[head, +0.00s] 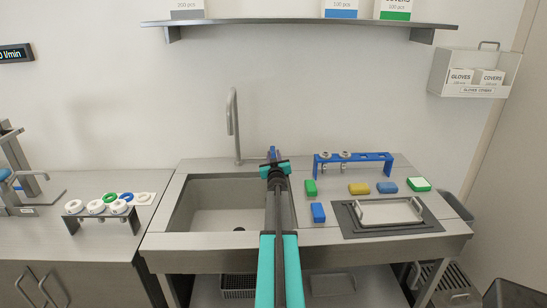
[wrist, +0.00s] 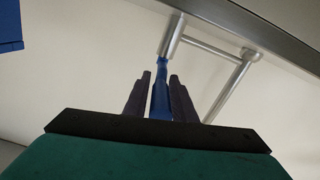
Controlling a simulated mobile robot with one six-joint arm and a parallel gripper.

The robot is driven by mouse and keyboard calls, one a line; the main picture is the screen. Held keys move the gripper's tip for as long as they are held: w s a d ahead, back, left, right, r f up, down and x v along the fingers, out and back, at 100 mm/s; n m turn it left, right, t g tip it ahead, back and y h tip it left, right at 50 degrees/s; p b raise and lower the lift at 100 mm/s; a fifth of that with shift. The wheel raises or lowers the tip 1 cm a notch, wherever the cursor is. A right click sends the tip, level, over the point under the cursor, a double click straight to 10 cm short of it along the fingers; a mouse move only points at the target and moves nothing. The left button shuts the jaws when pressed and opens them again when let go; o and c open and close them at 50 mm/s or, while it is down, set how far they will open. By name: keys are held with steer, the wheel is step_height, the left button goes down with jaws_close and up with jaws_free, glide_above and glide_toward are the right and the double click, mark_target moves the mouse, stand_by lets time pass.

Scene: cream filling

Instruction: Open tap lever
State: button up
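The tap lever is a slim blue handle on a short steel stem. In the wrist view the blue lever (wrist: 160,92) stands between my two dark fingers, its upper end at the metal stem. My gripper (wrist: 160,76) has its fingers close along both sides of the lever and looks shut on it; the contact faces are hard to see. In the head view my gripper (head: 273,155) is over the right back part of the sink, with a bit of blue at its tip. The tall steel tap spout (head: 233,115) stands to its left.
The sink basin (head: 215,205) lies below my arm and looks empty. To the right are a blue rack (head: 375,157), several coloured blocks and a metal tray (head: 389,212). A rack of rings (head: 100,215) stands on the left counter. A shelf (head: 300,22) hangs above.

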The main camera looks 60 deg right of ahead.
jaws_close()
steer(key=shift+d+r+p, duration=0.1)
steer(key=shift+r+p, duration=0.05)
steer(key=shift+p, duration=0.2)
steer(key=s+d+p, duration=0.1)
steer(key=p, duration=0.2)
steer(key=shift+r+n+t+p, duration=0.4)
steer(key=shift+t+y+p, duration=0.3)
steer(key=shift+y+p, duration=0.1)
steer(key=shift+p, duration=0.2)
steer(key=shift+f+n+p, duration=0.1)
steer(key=shift+n+p, duration=0.2)
steer(key=shift+p, duration=0.1)
steer(key=shift+f+y, duration=0.2)
steer(key=shift+y, duration=0.1)
